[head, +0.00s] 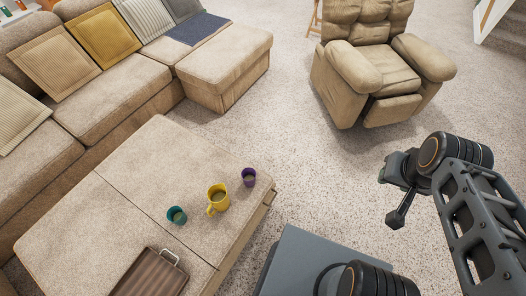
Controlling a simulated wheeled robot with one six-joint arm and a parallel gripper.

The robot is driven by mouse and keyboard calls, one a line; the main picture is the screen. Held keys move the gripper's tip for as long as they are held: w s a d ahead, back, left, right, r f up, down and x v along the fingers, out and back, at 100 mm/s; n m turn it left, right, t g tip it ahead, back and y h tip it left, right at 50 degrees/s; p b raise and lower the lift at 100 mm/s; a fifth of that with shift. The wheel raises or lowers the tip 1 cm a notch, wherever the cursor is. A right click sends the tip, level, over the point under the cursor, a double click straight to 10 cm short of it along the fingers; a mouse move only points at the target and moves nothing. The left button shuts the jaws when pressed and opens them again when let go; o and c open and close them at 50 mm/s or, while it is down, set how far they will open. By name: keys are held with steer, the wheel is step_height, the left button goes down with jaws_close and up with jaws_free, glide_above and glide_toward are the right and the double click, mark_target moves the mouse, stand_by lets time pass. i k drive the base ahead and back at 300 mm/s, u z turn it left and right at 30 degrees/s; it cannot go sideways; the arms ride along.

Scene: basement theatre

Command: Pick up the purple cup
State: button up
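The purple cup (249,177) stands upright on the beige ottoman (130,170), close to its right edge. A yellow mug (217,199) stands beside it to the lower left, with a small gap between them. My gripper (391,172) is at the right, above the carpet and well apart from the cup.
A teal cup (177,215) and a brown tray (150,275) with a metal handle are also on the ottoman. A beige sofa (120,90) with pillows stands behind it. A recliner (375,70) is at the upper right. Carpet between them is clear.

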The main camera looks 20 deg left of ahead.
mark_target(248, 175)
steer(key=i, duration=2.65)
steer(key=u, duration=5.75)
steer(key=i, duration=0.5)
steer(key=z, duration=0.05)
